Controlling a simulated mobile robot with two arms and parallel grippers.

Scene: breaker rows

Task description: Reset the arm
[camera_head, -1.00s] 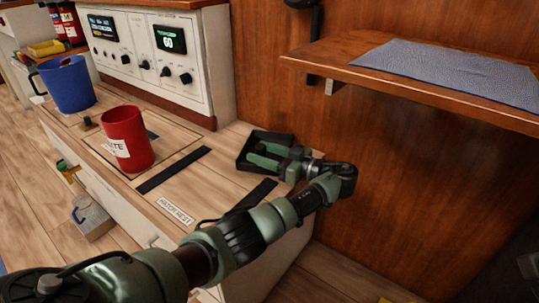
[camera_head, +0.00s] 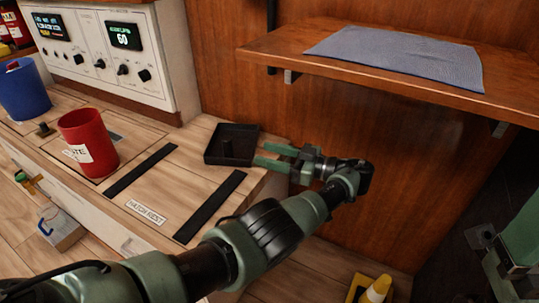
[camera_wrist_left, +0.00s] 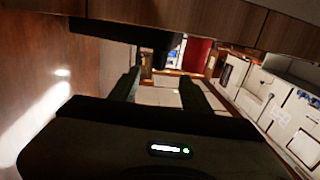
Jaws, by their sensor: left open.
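My left gripper (camera_head: 262,155) is open and empty. Its two green fingers point left, with their tips at the right side of a small black tray (camera_head: 212,157). The tray sits at the right end of the wooden counter and has a short dark post standing in it. I cannot tell whether the fingertips touch its rim. In the left wrist view the two dark fingers (camera_wrist_left: 160,90) stand apart with nothing between them. My right gripper is not clearly in view; only a green part of mine shows at the right edge of the head view.
A red mug (camera_head: 84,135) and a blue mug (camera_head: 23,92) stand on the counter (camera_head: 190,160), left of two black strips. A white control panel (camera_head: 105,60) is behind them. A wooden shelf (camera_head: 285,48) with a grey mat (camera_head: 400,55) juts out above right. Yellow object (camera_head: 376,288) below.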

